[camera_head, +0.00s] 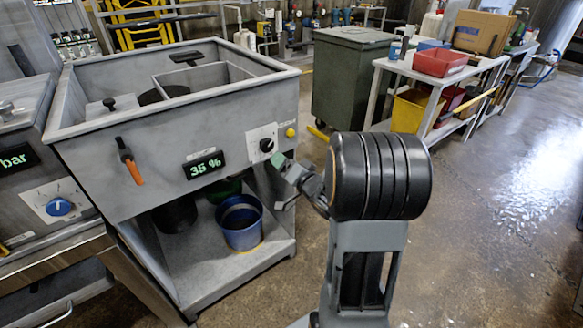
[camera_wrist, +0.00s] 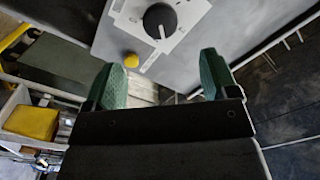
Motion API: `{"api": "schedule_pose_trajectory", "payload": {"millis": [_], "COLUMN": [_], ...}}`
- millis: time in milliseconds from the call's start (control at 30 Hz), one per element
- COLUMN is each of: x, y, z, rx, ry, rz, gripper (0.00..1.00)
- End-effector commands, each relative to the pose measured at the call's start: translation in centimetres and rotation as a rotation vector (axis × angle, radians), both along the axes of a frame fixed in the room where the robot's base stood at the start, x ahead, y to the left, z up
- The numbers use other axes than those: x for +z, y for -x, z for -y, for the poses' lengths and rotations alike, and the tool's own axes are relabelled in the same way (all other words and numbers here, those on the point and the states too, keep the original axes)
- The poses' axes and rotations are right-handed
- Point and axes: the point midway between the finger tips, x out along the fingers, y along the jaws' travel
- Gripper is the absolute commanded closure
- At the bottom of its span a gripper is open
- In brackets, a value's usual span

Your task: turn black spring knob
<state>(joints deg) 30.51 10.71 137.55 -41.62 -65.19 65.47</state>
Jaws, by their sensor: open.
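The black knob (camera_head: 266,145) sits on a white dial plate on the front of the grey compactor, right of the 35 % display. In the wrist view the black knob (camera_wrist: 160,21) shows near the top, with a white line on its face pointing down toward the gripper. My gripper (camera_head: 287,167) is in front of the panel, just below and right of the knob. In the wrist view my gripper (camera_wrist: 162,75) has its two green fingertips spread wide with nothing between them. The knob is beyond the fingertips and apart from them.
A yellow button (camera_head: 291,132) sits right of the knob; it also shows in the wrist view (camera_wrist: 131,60). An orange-handled lever (camera_head: 131,164) and a display (camera_head: 204,165) are on the same panel. A blue bucket (camera_head: 240,225) stands on the shelf below. Floor at right is clear.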

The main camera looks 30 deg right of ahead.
Motion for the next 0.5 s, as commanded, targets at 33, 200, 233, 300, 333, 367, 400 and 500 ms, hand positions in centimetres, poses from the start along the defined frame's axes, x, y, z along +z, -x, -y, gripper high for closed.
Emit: {"api": "schedule_pose_trajectory", "payload": {"millis": [33,200,233,300,333,367,400,500], "x": [0.1,0.0,0.0,0.0,0.0,0.0,0.0,0.0], "y": [0.7,2.0,2.1,2.4,2.4,2.5,2.5,2.5], "z": [0.2,0.3,0.3,0.3,0.3,0.3,0.3,0.3], "rx": [-0.004,-0.002,-0.001,-0.001,-0.001,-0.001,-0.001,-0.001], "ry": [0.000,0.000,0.000,0.000,0.000,0.000,0.000,0.000], "rz": [-0.001,0.001,0.000,0.000,0.000,-0.001,-0.001,-0.001], "gripper": [0.20,0.20,0.20,0.20,0.20,0.20,0.20,0.20]}}
